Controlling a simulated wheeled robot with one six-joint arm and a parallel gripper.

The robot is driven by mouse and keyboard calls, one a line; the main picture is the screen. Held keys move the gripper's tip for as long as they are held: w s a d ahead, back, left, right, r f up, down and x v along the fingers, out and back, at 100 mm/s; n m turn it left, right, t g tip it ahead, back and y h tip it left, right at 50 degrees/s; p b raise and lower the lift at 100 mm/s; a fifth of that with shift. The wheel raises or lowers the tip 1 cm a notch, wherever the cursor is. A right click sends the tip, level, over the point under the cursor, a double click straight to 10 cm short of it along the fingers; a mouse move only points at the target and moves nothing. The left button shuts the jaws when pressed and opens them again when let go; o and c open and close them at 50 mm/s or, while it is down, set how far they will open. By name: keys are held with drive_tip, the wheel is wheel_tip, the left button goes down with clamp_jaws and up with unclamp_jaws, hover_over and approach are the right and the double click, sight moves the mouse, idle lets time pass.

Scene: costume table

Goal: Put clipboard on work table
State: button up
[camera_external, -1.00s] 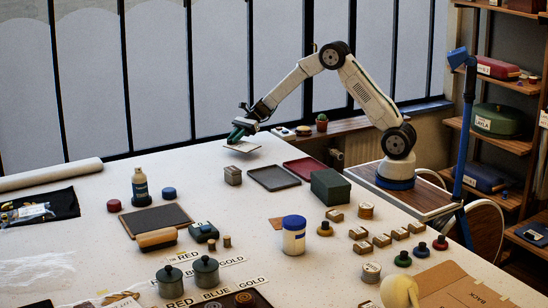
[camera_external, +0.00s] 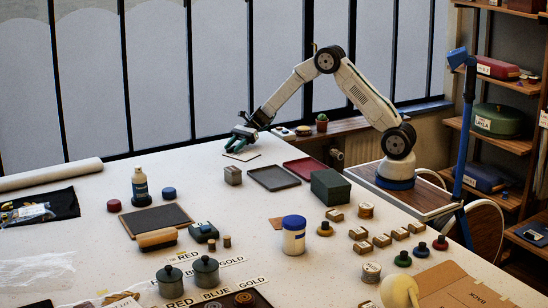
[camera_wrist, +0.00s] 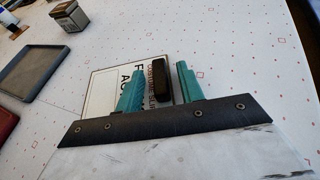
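The clipboard (camera_external: 243,156) lies flat on the work table (camera_external: 105,180), near the far edge by the windows. In the wrist view the clipboard (camera_wrist: 103,90) shows a pale printed sheet and a dark clip; its near part is hidden behind my gripper. My gripper (camera_external: 238,143) is low over the clipboard. In the wrist view my gripper's (camera_wrist: 158,80) teal fingers are apart, one on each side of the dark clip, with a visible gap on both sides. I cannot tell exactly how high the fingertips are above the sheet.
A small grey-brown box (camera_external: 233,176), a dark tray (camera_external: 274,178), a red tray (camera_external: 305,168) and a dark green box (camera_external: 330,187) stand nearby on the right and in front. The table left of the clipboard is clear up to the bottle (camera_external: 140,187).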

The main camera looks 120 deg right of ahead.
drive_tip(key=v, duration=1.1)
drive_tip(key=shift+s+d+r, duration=0.15)
drive_tip(key=shift+s+r, duration=0.05)
drive_tip(key=shift+r, duration=0.1)
drive_tip(key=a+r+n+g+y, duration=0.1)
drive_tip(key=a+r+n+g, duration=0.3)
drive_tip(key=a, duration=0.7)
drive_tip(key=s+a+r+n+g, duration=0.15)
drive_tip(key=a+r+n, duration=0.35)
drive_tip(key=a, duration=0.7)
drive_tip(key=a+r+n+g+y, duration=0.1)
drive_tip(key=a+r+n+g, duration=0.15)
drive_tip(key=a+n, duration=0.6)
drive_tip(key=s+a+r+n+g+h, duration=0.1)
drive_tip(key=s+a+n+g, duration=0.1)
drive_tip(key=s+a, duration=0.4)
drive_tip(key=s+a+n+g+h, duration=0.1)
drive_tip(key=s+a+n+h, duration=0.15)
drive_tip(key=a, duration=0.55)
drive_tip(key=s+a+f+n+h, duration=0.2)
drive_tip(key=s+a+n+h, duration=0.1)
drive_tip(key=s+n, duration=0.6)
drive_tip(key=s, duration=0.4)
drive_tip(key=shift+s+a+n, duration=0.25)
drive_tip(key=shift+s+n, duration=0.05)
drive_tip(key=shift+s, duration=0.1)
